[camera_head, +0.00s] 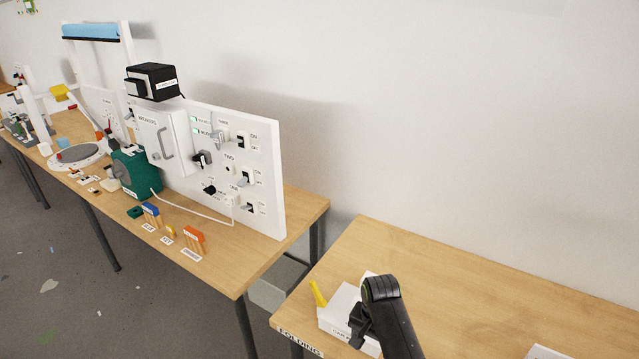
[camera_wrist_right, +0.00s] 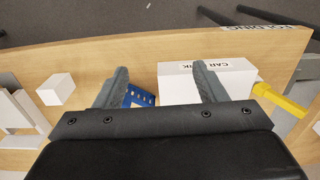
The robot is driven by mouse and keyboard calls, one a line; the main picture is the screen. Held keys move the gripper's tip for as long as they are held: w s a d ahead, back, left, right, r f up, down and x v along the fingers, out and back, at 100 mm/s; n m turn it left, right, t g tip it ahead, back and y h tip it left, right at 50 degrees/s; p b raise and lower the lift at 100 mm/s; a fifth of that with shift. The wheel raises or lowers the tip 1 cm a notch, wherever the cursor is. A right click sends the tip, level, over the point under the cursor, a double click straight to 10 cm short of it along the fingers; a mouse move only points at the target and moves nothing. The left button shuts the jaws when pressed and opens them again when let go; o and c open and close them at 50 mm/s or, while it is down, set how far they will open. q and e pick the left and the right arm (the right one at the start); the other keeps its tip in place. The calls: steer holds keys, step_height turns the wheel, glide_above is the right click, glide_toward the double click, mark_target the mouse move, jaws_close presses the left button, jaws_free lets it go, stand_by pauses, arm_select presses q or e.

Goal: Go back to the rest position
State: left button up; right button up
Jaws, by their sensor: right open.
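My right gripper (camera_head: 358,328) is low over the right-hand table (camera_head: 470,290), beside a white box (camera_head: 338,304) labelled as a car park. In the right wrist view my right gripper (camera_wrist_right: 160,70) has its two grey fingers spread apart, with nothing held between them. The white box (camera_wrist_right: 235,82) lies partly behind the right finger there. A blue piece with holes (camera_wrist_right: 139,96) shows between the fingers, partly hidden. My left gripper is in neither view.
A white cube (camera_wrist_right: 56,89) lies on the table. The left-hand table holds a white switch panel (camera_head: 262,165) and a green machine (camera_head: 135,172). A gap separates the tables. The right-hand table's back is clear.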

steer(key=s+d+f+n+b, duration=0.1)
steer(key=s+d+f+b, duration=0.3)
steer(key=f, duration=0.6)
steer(key=s+d+f+n+b, duration=0.1)
steer(key=s+d+f, duration=0.1)
steer(key=s+f, duration=0.65)
steer(key=s+d+f+n+b, duration=0.1)
steer(key=s+d+f+b, duration=0.15)
steer(key=f, duration=0.95)
arm_select(q)
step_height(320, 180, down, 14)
steer(key=b, duration=0.6)
arm_select(e)
steer(key=s+d+f+n, duration=0.1)
steer(key=s+d+f, duration=0.2)
steer(key=s, duration=0.7)
steer(key=s+d+f+n, duration=0.1)
steer(key=s+d+f, duration=0.2)
steer(key=s+f, duration=0.5)
steer(key=s+d+f+t+h, duration=0.1)
steer(key=s+d+f, duration=0.2)
steer(key=s, duration=0.9)
step_height(320, 180, down, 2)
steer(key=shift+s+d+f+n, duration=0.15)
steer(key=shift+d+f+n, duration=0.1)
steer(key=shift+d+n, duration=0.15)
